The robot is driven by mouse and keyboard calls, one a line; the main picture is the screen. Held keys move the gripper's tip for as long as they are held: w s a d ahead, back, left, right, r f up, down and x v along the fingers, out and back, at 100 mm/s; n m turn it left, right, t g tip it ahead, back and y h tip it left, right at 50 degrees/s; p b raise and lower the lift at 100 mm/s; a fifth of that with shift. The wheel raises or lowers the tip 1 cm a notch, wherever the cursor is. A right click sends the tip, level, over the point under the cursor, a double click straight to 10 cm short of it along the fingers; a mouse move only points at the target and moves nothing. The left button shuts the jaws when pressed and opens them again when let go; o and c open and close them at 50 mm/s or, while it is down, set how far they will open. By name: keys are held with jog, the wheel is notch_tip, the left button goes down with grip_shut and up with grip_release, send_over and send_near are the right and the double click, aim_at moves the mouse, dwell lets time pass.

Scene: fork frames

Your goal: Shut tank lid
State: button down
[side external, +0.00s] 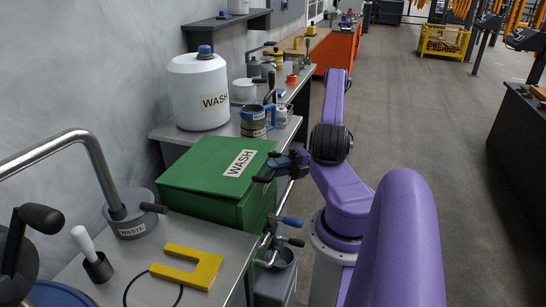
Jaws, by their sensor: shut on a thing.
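The green tank (213,212) stands among the benches at the middle left. Its green lid (205,160), with a white WASH label, lies over the top, down or nearly down; I cannot tell if a small gap is left at the rim. My gripper (273,169), dark with blue parts, is at the lid's right edge, reaching in from the right. It is shut on what seems to be the lid's dark handle, mostly hidden by the fingers.
A white WASH jug (198,95) and a dark cup (253,122) stand behind the tank. In front are a WASTE pipe base (131,222), a yellow U-shaped piece (187,266) and a small holder (98,267). Blue-handled valves (291,221) stick out below my gripper.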

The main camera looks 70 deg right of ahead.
jog(key=shift+s+d+f, duration=0.1)
jog(key=shift+f, duration=1.55)
jog(key=c, duration=1)
grip_release()
jog(key=v, duration=1.7)
jog(key=shift+s+d+f, duration=0.1)
jog(key=shift+s+d, duration=0.05)
